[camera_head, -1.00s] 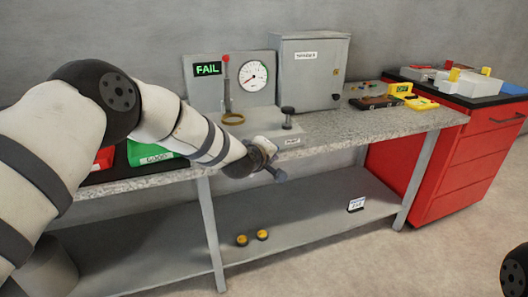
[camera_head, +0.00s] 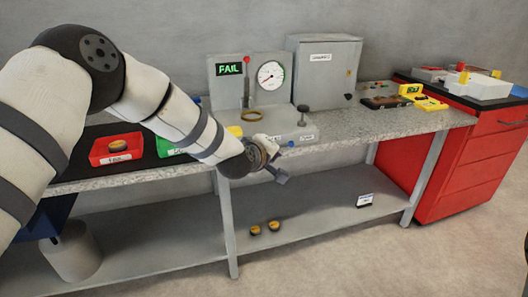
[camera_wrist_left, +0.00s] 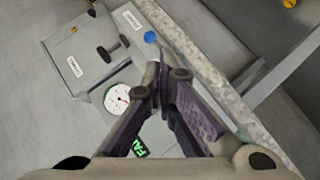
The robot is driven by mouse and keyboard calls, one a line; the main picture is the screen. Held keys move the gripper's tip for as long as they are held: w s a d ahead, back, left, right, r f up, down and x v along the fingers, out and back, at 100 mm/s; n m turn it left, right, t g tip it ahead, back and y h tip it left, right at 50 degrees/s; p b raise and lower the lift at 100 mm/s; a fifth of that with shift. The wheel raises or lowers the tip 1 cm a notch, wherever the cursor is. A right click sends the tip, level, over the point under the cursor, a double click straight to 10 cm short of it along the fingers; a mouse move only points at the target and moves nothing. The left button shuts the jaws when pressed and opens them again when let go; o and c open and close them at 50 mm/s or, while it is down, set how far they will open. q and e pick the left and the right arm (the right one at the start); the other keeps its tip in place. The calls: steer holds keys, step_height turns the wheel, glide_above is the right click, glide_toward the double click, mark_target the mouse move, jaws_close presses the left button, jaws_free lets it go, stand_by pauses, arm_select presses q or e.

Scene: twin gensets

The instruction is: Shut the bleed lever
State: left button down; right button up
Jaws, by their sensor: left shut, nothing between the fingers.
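My left gripper (camera_head: 280,174) is shut and empty, in front of the bench's front edge, just below the grey pump base (camera_head: 283,132). A small blue part (camera_head: 290,143) sits low on the front of this base, close above the gripper; in the left wrist view it is a round blue knob (camera_wrist_left: 150,37) ahead of the shut fingertips (camera_wrist_left: 163,78), apart from them. A thin upright lever with a red knob (camera_head: 247,60) stands by the FAIL display (camera_head: 229,69) and gauge (camera_head: 271,75). I cannot tell which is the bleed lever. My right gripper is not visible.
A grey cabinet (camera_head: 323,75) stands behind the pump base. A black-topped post (camera_head: 303,111) rises from the base. A red tray (camera_head: 115,149) lies left on the bench (camera_head: 355,127). Yellow-topped pucks (camera_head: 264,227) lie on the lower shelf. A red drawer unit (camera_head: 458,165) stands right.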

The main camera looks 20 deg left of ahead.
arm_select(q)
steer(key=v, duration=0.4)
steer(key=shift+s+p, duration=0.25)
steer(key=shift+p, duration=0.15)
